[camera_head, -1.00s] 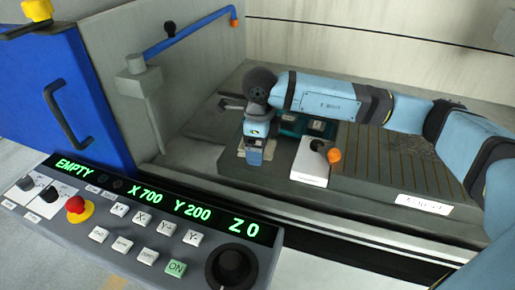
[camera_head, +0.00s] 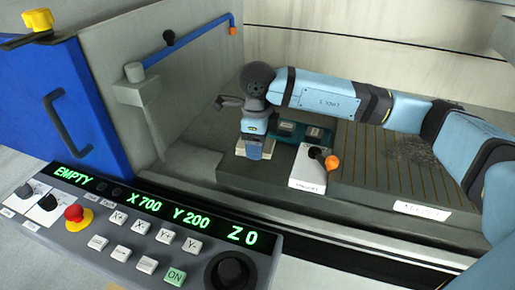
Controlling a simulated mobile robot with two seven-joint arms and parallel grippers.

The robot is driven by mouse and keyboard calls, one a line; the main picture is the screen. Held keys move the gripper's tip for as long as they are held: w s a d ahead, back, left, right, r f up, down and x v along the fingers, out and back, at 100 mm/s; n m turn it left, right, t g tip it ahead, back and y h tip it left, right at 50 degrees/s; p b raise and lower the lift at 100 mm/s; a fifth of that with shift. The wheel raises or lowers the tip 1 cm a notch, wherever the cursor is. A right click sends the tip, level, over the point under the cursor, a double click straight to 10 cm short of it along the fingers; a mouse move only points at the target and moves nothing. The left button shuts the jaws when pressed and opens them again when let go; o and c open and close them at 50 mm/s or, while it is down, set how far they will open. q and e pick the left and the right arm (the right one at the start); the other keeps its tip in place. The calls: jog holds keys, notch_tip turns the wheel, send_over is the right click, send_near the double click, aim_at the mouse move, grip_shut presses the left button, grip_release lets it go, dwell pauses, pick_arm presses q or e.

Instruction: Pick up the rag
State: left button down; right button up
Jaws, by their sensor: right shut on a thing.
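My right gripper (camera_head: 254,155) points down over the machine bed, left of the grooved plate. It is shut on a pale cream piece, which I take to be the rag (camera_head: 240,148). Only small edges of the rag show on either side of the fingers; the rest is hidden by the gripper. I cannot tell whether it is clear of the bed. My left gripper is not in view.
A teal block (camera_head: 287,130) sits just right of my right gripper. A white box with an orange-knobbed lever (camera_head: 307,168) stands in front of it. The grooved plate (camera_head: 385,165) lies further right. A control panel (camera_head: 150,225) fills the lower left, beside a blue door (camera_head: 50,90).

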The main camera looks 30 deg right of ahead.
notch_tip(320, 180, up, 17)
jog(key=p, duration=0.2)
jog(key=shift+o, duration=0.6)
jog(key=shift+c, duration=0.3)
